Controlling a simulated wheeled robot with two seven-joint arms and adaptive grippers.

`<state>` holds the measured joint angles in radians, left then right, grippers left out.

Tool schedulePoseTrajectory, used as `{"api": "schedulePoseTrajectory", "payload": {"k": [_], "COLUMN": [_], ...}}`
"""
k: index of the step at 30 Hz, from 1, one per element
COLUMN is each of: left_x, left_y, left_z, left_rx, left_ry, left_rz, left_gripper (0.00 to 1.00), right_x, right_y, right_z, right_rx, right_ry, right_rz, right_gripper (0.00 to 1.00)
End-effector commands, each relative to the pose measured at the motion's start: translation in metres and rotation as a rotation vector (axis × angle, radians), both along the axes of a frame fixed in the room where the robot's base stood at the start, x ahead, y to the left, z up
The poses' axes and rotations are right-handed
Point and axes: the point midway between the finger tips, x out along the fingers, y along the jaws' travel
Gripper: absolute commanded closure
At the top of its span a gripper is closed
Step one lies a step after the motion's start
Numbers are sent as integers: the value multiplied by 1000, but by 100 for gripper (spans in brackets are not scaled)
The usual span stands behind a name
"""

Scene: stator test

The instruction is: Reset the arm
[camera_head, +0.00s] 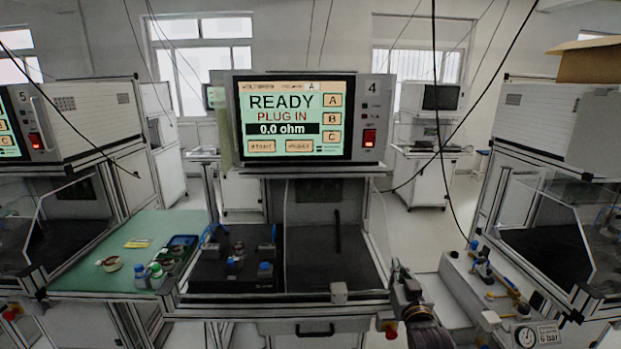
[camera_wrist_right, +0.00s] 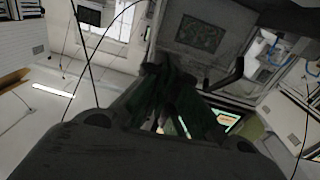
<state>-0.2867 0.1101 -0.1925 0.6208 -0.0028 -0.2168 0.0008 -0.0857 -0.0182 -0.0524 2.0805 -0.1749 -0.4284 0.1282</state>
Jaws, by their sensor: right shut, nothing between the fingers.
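My right arm comes in from the bottom edge of the head view, right of the middle. Its gripper (camera_head: 398,270) points up and away, just right of the test bench's front corner, and looks empty. In the right wrist view the dark fingers (camera_wrist_right: 168,88) are together with nothing between them. The tester screen (camera_head: 294,117) above the bench reads "READY", "PLUG IN" and "0.0 ohm". My left gripper is not in view.
The black fixture (camera_head: 235,270) with blue-topped clamps sits on the bench. A green mat (camera_head: 105,250) at left holds small bottles (camera_head: 148,277) and a tape roll (camera_head: 110,263). A rail with valves and a gauge (camera_head: 526,336) stands at right. Open floor (camera_head: 425,215) shows behind.

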Motion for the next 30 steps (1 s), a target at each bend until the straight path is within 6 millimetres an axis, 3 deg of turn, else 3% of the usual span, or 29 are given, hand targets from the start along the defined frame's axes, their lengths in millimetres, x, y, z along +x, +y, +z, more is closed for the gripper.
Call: {"api": "schedulePoseTrajectory", "payload": {"k": [6, 15, 24, 30], "left_x": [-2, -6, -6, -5], "left_y": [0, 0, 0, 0], "left_z": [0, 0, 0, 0], "left_rx": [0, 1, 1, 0], "left_ry": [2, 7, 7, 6], "left_rz": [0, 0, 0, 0], "left_gripper": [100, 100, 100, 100], "right_x": [-34, -94, -171, -226], "right_y": [-1, 2, 7, 10], "right_z": [-53, -116, -167, -190], "right_rx": [-12, -32, -60, -79], "right_ry": [212, 504, 798, 982], "right_rz": [2, 20, 51, 81], "right_gripper": [100, 100, 100, 100]}}
